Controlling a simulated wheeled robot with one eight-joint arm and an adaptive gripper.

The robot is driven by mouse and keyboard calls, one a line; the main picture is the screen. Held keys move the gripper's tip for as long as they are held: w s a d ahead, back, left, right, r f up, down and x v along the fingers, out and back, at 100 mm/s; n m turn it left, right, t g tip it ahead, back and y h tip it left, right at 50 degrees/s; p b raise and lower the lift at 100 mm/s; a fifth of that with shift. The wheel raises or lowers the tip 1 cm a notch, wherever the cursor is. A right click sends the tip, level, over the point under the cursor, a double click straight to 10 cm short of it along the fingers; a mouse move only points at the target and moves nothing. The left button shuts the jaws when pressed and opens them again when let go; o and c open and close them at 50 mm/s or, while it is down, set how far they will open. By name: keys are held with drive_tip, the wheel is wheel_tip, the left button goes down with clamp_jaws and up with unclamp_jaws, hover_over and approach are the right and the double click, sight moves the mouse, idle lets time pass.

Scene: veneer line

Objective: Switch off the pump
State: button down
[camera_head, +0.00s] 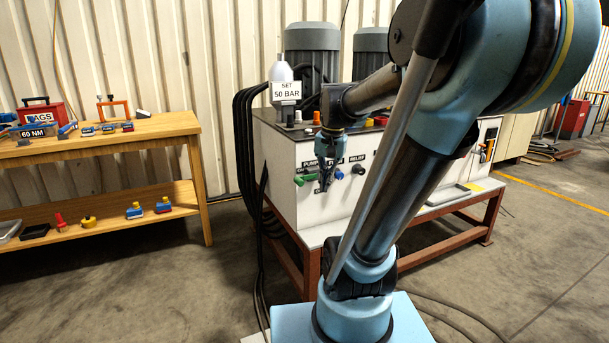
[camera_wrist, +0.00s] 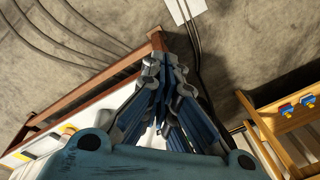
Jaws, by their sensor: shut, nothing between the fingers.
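The white pump cabinet (camera_head: 275,165) stands on a red-brown frame in the head view. Its front carries a "PUMP" label (camera_head: 311,167) and a "RELIEF" label (camera_head: 357,158). A green handle (camera_head: 303,180) sticks out below the PUMP label. A blue knob (camera_head: 339,174) and a dark knob (camera_head: 358,169) sit to its right. My gripper (camera_head: 325,184) is shut and empty, pointing down in front of the panel, just right of the green handle; contact cannot be told. It hides part of the panel. In the wrist view my gripper (camera_wrist: 166,68) shows closed fingers, with no handle visible between them.
Two grey motors (camera_head: 312,50) and a "SET 50 BAR" sign (camera_head: 286,91) stand on the cabinet. Black hoses (camera_head: 243,130) run down its left side. A wooden bench (camera_head: 165,126) with tools stands at left. Concrete floor between bench and cabinet is mostly clear.

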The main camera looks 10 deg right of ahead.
drive_tip(key=shift+w+a+r+m+g+y, duration=0.2)
drive_tip(key=shift+w+r+m, duration=1.05)
drive_tip(key=shift+w, duration=3.55)
drive_tip(key=shift+w+d+r+m+g+y, duration=0.35)
drive_tip(key=shift+w+m, duration=1.45)
drive_tip(key=shift+w, duration=3)
drive_tip(key=shift+w+a+r+m+g+y, duration=0.2)
drive_tip(key=shift+w+r+m, duration=1.15)
drive_tip(key=shift+w, duration=3.45)
drive_tip(key=shift+f, duration=0.2)
drive_tip(key=shift+a, duration=0.1)
drive_tip(key=x, duration=1.4)
drive_tip(key=shift+s, duration=0.25)
drive_tip(key=shift+f, duration=0.1)
